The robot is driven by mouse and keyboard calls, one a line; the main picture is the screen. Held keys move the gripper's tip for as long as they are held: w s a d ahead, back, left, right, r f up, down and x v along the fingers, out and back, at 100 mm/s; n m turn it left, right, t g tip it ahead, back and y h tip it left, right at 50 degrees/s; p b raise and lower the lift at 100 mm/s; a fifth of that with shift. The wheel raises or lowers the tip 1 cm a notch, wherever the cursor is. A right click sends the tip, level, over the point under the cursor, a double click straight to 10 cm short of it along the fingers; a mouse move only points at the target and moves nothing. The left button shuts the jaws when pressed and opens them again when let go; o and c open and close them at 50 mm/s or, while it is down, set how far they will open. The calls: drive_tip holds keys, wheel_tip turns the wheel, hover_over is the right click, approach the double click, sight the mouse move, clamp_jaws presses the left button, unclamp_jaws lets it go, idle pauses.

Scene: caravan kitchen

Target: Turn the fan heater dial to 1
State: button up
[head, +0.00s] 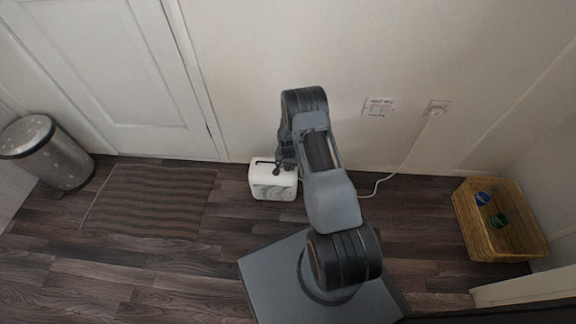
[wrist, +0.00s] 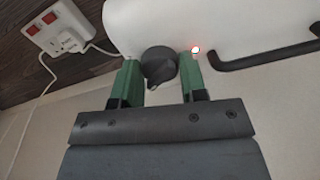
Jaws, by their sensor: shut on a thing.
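The white fan heater (head: 266,190) stands on the floor against the wall, below my arm in the head view. In the wrist view its white casing (wrist: 185,20) fills the top. The dark round dial (wrist: 158,60) sits between the green fingers of my gripper (wrist: 161,74), which is shut on it. A small red light (wrist: 195,49) glows beside the right finger. A black handle (wrist: 262,59) is on the right of the casing. The dial's marks and setting cannot be read. In the head view my arm partly covers the heater.
A card (head: 379,107) is on the wall. A wicker basket (head: 478,250) stands right, a striped mat (head: 150,205) and metal bin (head: 62,165) left.

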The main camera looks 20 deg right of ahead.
drive_tip(key=shift+m, duration=0.4)
drive_tip(key=o, duration=0.9)
drive_tip(key=shift+o, duration=0.2)
drive_tip(key=shift+r, duration=0.1)
wheel_tip(320, 180, up, 14)
drive_tip(key=p, duration=0.5)
drive_tip(key=shift+f, duration=0.2)
drive_tip(key=shift+r, duration=0.1)
